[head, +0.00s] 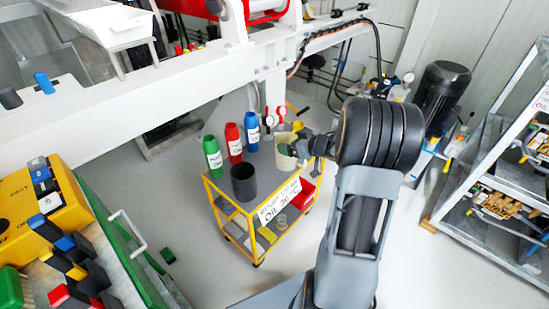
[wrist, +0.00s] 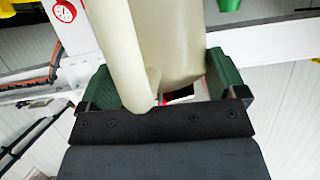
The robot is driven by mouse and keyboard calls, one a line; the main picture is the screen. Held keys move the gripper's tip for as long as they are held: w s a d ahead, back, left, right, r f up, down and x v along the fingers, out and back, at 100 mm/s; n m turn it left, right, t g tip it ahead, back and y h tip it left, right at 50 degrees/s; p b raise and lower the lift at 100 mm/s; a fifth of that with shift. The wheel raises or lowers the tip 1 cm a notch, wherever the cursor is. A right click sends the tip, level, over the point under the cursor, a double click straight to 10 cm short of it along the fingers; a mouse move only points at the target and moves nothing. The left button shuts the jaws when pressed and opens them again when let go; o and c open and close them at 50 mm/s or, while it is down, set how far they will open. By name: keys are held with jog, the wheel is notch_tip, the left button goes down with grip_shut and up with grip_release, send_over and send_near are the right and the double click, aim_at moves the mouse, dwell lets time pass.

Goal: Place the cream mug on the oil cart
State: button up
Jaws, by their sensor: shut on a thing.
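The cream mug (head: 286,152) is at the right end of the oil cart's top in the head view; whether it touches the top I cannot tell. My gripper (head: 308,148) is shut on it from the right. In the wrist view the mug (wrist: 165,45) fills the space between the green finger pads of my gripper (wrist: 165,90), and its far part is out of frame. The oil cart (head: 279,203) has a yellow frame, a grey top and a white label on its front.
Green (head: 212,157), red (head: 233,143) and blue (head: 252,131) bottles and a dark cup (head: 244,182) stand on the cart's top. A red bin (head: 303,194) is on the lower shelf. A metal rack (head: 490,190) stands right.

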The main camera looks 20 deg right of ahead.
jog(key=w+a+f+b, duration=0.2)
jog(key=w+f+b, duration=0.2)
jog(key=w+f, duration=0.3)
jog(key=shift+w+a+f, duration=0.3)
jog(key=shift+a+f, duration=0.1)
jog(key=shift+f, duration=1.3)
jog(key=shift+f, duration=0.15)
jog(key=o, duration=0.9)
